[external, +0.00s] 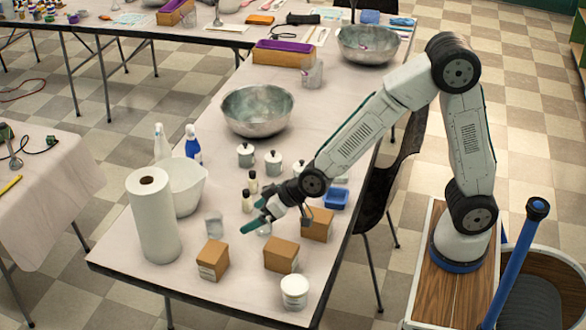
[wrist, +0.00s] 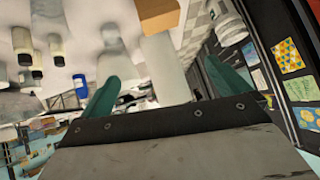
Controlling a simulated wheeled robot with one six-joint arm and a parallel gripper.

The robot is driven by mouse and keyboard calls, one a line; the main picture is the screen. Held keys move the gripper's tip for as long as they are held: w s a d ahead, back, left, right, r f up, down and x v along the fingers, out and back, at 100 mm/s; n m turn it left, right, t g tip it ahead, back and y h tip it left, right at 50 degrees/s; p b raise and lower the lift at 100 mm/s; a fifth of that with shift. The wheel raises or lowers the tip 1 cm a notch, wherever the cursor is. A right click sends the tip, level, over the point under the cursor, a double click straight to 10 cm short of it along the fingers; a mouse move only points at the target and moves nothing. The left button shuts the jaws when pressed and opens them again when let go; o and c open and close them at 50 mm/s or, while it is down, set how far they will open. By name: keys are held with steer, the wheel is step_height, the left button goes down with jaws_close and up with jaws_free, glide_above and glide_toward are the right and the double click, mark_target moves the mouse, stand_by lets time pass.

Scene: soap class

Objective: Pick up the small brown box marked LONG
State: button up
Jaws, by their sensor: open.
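Three small brown boxes stand near the table's front end: one on the left (external: 213,261) with a pale label too small to read, one in the middle (external: 281,255), and one on the right (external: 318,225), partly behind my gripper. I cannot tell which is marked LONG. My gripper (external: 279,222) is open above the table, behind the middle box and beside the right one. Another brown box (wrist: 158,16) shows at the top edge.
A white jar (external: 294,291) stands in front of the middle box. A paper towel roll (external: 153,215), white bowl (external: 182,187), small dark-capped bottles (external: 247,200), lidded jars (external: 273,162) and a blue tray (external: 336,198) surround the area. A steel bowl (external: 257,110) is farther back.

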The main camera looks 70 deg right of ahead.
mark_target(214, 251)
steer(key=w+a+f+t+h, duration=0.1)
steer(key=w+f, duration=0.3)
steer(key=f, duration=0.1)
steer(key=w+a+f+t, duration=0.1)
steer(key=w+f, duration=0.3)
steer(key=f, duration=0.1)
steer(key=w+a+f+t+h, duration=0.1)
steer(key=w+a+f+t, duration=0.1)
steer(key=w+f, duration=0.3)
steer(key=shift+m+h, duration=0.3)
steer(key=shift+s, duration=0.1)
steer(key=c, duration=1)
